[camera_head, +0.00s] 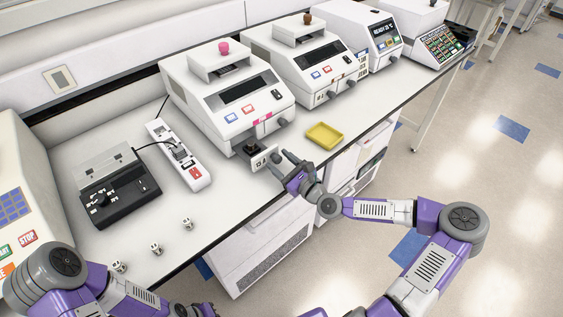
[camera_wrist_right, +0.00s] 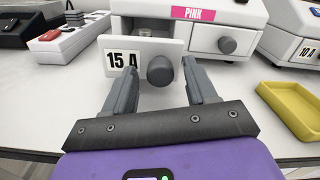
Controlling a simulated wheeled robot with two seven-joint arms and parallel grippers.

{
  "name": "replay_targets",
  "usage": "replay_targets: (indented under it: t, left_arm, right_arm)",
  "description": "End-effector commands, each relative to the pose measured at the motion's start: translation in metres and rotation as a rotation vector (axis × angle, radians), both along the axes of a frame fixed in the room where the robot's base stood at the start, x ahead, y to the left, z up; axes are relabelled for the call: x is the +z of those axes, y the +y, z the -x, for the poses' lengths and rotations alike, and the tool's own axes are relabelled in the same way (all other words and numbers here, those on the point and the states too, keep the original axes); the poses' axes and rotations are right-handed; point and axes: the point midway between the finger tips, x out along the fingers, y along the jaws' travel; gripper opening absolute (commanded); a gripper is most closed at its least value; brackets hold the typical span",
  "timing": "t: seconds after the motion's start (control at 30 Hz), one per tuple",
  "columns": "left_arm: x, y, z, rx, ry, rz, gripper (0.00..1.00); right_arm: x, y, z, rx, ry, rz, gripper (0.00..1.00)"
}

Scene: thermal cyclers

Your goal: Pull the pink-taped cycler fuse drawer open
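The pink-taped cycler (camera_head: 222,97) is a white unit with a pink top knob and pink tape; its PINK label (camera_wrist_right: 193,13) shows in the right wrist view. Its fuse drawer (camera_head: 263,158) stands out from the lower front. In the right wrist view the drawer front (camera_wrist_right: 121,60) reads 15 A and carries a grey round knob (camera_wrist_right: 160,70), with part of the drawer body behind it. My right gripper (camera_wrist_right: 160,66) is open, its fingers on either side of the knob with visible gaps. My left gripper (camera_head: 203,310) is partly cut off at the bottom edge.
A yellow tray (camera_head: 325,135) lies right of the drawer. A power strip (camera_head: 180,158) and black device (camera_head: 118,190) stand left. Small white pieces (camera_head: 156,248) lie near the bench's front edge. More cyclers (camera_head: 308,68) line the back. The bench before the drawer is narrow.

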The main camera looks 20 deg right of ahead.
Motion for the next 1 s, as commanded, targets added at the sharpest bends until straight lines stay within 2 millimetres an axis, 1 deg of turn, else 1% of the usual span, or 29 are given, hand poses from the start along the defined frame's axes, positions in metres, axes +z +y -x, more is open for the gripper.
replay_targets:
  t: [0.23, 0.33, 0.47, 0.7, 0.83, 1.0]
  left_arm:
    - [0.0, 0.0, 0.0, 0.0, 0.0, 0.0, 0.0]
    - [0.001, 0.0, 0.0, 0.0, 0.0, 0.0, 0.0]
    - [0.004, 0.0, 0.0, 0.0, 0.0, 0.0, 0.0]
    - [0.009, 0.0, 0.0, 0.0, 0.0, 0.0, 0.0]
    - [0.011, 0.0, 0.0, 0.0, 0.0, 0.0, 0.0]
    - [0.012, 0.0, 0.0, 0.0, 0.0, 0.0, 0.0]
  right_arm:
    - [0.0, 0.0, 0.0, 0.0, 0.0, 0.0, 0.56]
    - [0.0, -0.002, 0.005, -0.001, 0.0, -0.001, 0.56]
    - [0.0, -0.008, 0.019, -0.002, 0.002, -0.002, 0.56]
    - [0.001, -0.018, 0.052, -0.003, 0.0, -0.003, 0.56]
    - [0.0, -0.022, 0.064, -0.002, 0.001, -0.003, 0.56]
    - [0.001, -0.023, 0.071, 0.0, -0.001, 0.0, 0.56]
